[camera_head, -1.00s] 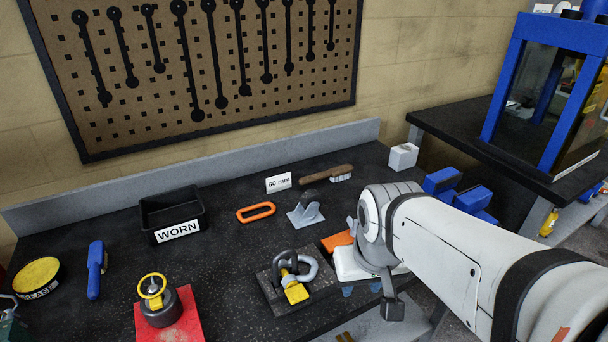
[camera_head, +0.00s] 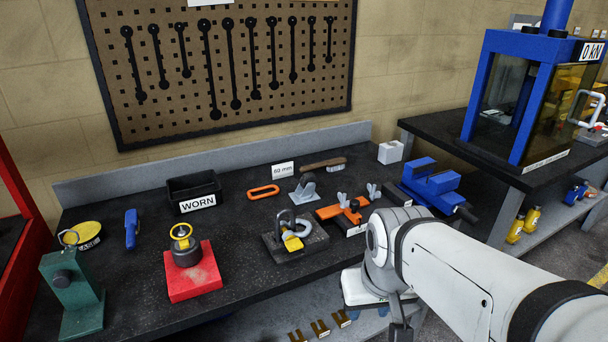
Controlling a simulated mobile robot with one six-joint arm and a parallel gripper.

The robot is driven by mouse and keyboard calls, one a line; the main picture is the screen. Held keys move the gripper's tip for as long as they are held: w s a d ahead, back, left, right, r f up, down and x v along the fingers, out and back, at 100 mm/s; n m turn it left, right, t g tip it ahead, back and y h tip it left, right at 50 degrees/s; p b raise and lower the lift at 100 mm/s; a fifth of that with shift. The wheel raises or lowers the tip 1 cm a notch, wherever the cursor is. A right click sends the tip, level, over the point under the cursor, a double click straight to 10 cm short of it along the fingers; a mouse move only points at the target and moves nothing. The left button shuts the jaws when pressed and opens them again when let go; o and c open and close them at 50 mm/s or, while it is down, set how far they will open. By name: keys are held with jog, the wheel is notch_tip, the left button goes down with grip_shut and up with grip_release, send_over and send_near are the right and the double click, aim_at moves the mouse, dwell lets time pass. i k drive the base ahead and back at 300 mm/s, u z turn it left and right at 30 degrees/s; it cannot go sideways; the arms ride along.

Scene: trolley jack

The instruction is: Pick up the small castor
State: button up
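The small castor (camera_head: 304,190) appears to be the piece with a grey bracket and a dark wheel on the black bench top. It lies in front of a white card marked 60 mm (camera_head: 283,170), with its plate facing the camera. My arm (camera_head: 440,265) reaches in from the lower right, and its near joint stands in front of and to the right of the castor, apart from it. I cannot make out the gripper's fingers; nothing shows touching the castor.
An orange oval link (camera_head: 263,192) lies left of the castor, a wooden-handled brush (camera_head: 322,164) behind it. In front are a shackle on a dark block (camera_head: 296,245) and an orange fixture (camera_head: 328,213). A black WORN bin (camera_head: 194,188) and blue vise (camera_head: 430,183) stand farther out.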

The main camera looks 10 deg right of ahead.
aim_at(305, 193)
jog(key=u, duration=0.2)
jog(key=i, duration=0.85)
jog(key=z, duration=0.1)
